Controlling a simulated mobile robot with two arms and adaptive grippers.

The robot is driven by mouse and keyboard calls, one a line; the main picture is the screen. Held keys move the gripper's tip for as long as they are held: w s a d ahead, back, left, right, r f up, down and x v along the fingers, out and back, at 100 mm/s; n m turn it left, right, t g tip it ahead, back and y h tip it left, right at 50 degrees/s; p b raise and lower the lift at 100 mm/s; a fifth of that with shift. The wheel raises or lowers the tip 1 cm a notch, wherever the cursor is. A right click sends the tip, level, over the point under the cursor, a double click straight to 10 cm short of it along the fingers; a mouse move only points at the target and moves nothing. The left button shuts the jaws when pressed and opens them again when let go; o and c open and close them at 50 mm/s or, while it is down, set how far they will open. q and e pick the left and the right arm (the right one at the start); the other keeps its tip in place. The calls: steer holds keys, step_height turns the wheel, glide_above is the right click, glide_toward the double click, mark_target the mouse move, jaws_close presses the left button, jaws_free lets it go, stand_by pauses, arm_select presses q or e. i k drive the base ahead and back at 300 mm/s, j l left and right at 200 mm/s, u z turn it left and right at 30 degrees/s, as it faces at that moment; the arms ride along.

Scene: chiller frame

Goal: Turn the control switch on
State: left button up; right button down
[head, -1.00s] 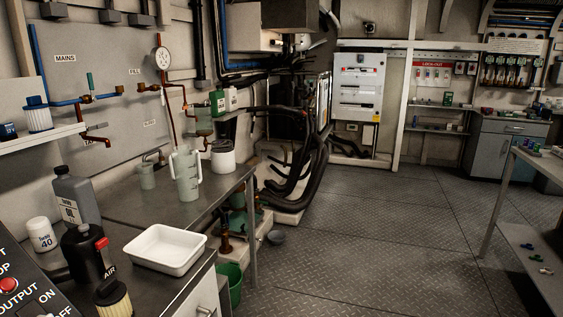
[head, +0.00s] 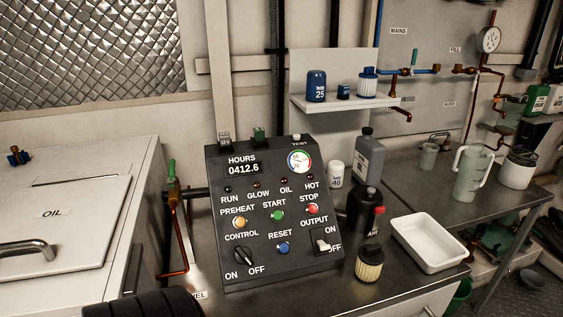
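The control switch (head: 244,256) is a black rotary knob at the lower left of a dark sloped control panel (head: 218,190). CONTROL is printed above it, with ON to its lower left and OFF to its lower right. Its pointer appears to lean toward OFF, but it is small in this view. Neither of my grippers can be made out in the head view.
Start (head: 278,215), stop (head: 312,209), preheat (head: 239,222) and reset (head: 283,247) buttons and an output toggle (head: 321,242) sit near the switch. A black bottle (head: 361,210), a filter (head: 369,266) and a white tray (head: 425,250) stand right of the panel. A black ribbed object (head: 145,305) is at the bottom left.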

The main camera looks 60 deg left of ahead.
mark_target(243, 255)
steer(key=u, duration=1.8)
